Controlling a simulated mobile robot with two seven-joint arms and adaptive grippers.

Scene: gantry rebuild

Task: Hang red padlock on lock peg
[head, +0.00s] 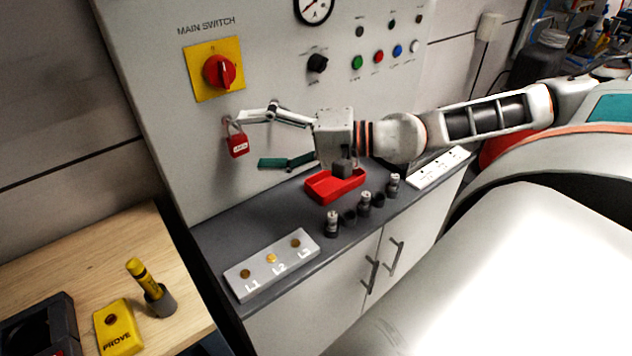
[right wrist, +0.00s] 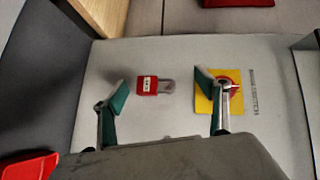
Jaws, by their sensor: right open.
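The red padlock (head: 238,147) hangs upright against the grey panel, below the main switch, with its shackle at the lock peg (head: 227,120). The peg is small and partly covered, so I cannot tell exactly how the shackle sits around it. My right gripper (head: 251,140) is open, its two fingers spread wide just right of the padlock. In the right wrist view, the padlock (right wrist: 153,86) shows in the gap between the open fingers (right wrist: 162,92), with none touching it. Its shackle points towards the main switch. My left gripper is not in view.
The yellow main switch (head: 216,70) is above the padlock. A red tray (head: 320,196) lies on the grey counter (head: 215,240), near several fuse-like holders and an L1-L2-L3 block (head: 268,270). A wooden table (head: 60,255) at left carries a yellow PROVE box (head: 118,325).

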